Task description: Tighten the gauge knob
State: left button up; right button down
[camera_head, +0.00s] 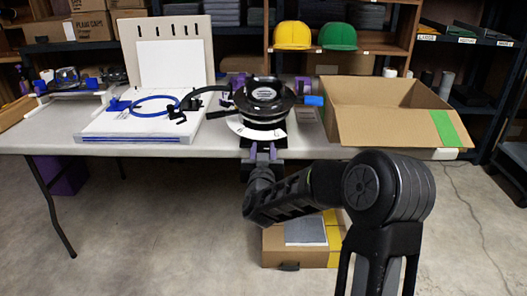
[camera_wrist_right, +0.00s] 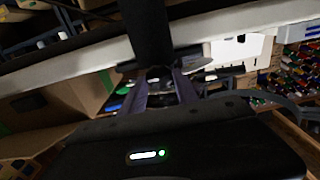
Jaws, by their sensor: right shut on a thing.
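A round black gauge device (camera_head: 265,95) with a pale label on top stands at the front middle of the table. A white curved plate (camera_head: 250,131) shows under it. My right gripper (camera_head: 263,150) reaches up to the device's front, at the table's front edge. In the right wrist view its two fingers (camera_wrist_right: 160,78) are closed on the end of a dark cylindrical part, the gauge knob (camera_wrist_right: 148,35). In the head view the knob is hidden by the gripper. A blue-ended part (camera_head: 313,100) sticks out to the right. My left gripper is not in view.
An open cardboard box (camera_head: 385,125) stands close on the right of the table (camera_head: 45,140). On the left are a white board (camera_head: 130,127) with a blue ring (camera_head: 155,106) and an upright panel (camera_head: 140,40). A low box (camera_head: 280,245) sits on the floor below my forearm.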

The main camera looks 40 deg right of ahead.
jog(key=shift+f+m+b, duration=0.15)
jog(key=shift+m+b, duration=0.95)
jog(key=shift+b, duration=0.05)
jog(key=m+b, duration=0.5)
jog(key=m, duration=0.1)
jog(key=shift+s+d+f+b, duration=0.1)
jog(key=shift+f+b, duration=0.05)
jog(key=shift+b, duration=0.25)
jog(key=m+b, duration=0.4)
jog(key=shift+m, duration=0.4)
jog(key=shift+d+m+b, duration=0.1)
jog(key=shift+m+b, duration=0.3)
jog(key=shift+m, duration=1.7)
jog(key=c, duration=0.9)
grip_release()
jog(key=shift+s, duration=0.1)
